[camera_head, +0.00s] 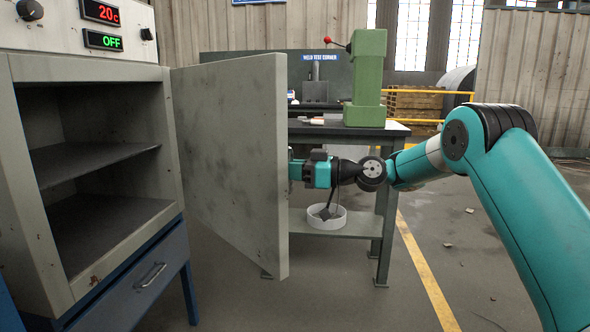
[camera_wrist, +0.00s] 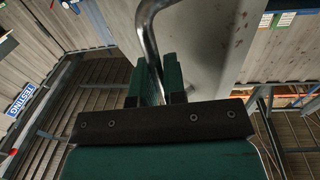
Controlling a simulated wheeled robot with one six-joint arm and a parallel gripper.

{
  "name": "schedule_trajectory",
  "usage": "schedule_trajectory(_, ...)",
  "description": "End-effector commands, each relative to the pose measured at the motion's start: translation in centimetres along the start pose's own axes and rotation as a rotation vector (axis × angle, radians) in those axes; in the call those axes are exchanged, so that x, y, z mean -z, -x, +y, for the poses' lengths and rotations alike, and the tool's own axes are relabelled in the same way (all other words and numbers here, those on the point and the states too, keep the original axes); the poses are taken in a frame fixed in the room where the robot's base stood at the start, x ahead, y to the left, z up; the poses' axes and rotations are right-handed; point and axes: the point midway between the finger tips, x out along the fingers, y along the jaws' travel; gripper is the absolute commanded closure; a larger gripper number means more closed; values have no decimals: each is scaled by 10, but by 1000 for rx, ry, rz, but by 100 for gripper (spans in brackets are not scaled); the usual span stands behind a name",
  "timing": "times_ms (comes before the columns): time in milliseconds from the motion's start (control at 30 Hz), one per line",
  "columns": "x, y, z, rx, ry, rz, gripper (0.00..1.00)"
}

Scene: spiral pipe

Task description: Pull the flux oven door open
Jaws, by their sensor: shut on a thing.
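The flux oven (camera_head: 30,180) stands at the left in the head view, with its two-shelf chamber exposed. Its grey door (camera_head: 230,150) is swung wide open on the right side of the chamber. My gripper reaches behind the door's far side in the head view, where its fingers are hidden. In the wrist view my gripper (camera_wrist: 158,85) has its green fingers closed around the bent metal door handle (camera_wrist: 148,30). The door's face (camera_wrist: 205,40) shows just to the right of the handle.
A workbench (camera_head: 395,130) with a green press (camera_head: 368,75) stands behind the door and my arm. A white round container (camera_head: 327,222) sits on its lower shelf. A blue drawer (camera_head: 130,290) is under the oven. The floor at right is mostly clear.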

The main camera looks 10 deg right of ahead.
Motion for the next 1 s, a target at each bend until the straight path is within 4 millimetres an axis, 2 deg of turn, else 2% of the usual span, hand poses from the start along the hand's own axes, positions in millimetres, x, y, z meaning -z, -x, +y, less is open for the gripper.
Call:
schedule_trajectory(200,2,-7,4,37,-3,5,100)
schedule_trajectory(667,2,-9,5,44,-1,6,100)
schedule_trajectory(700,2,-9,5,43,-1,6,82)
schedule_trajectory(767,2,-9,5,43,-1,5,68)
schedule_trajectory(800,2,-8,5,43,-1,4,64)
schedule_trajectory(1000,1,-5,7,40,0,3,64)
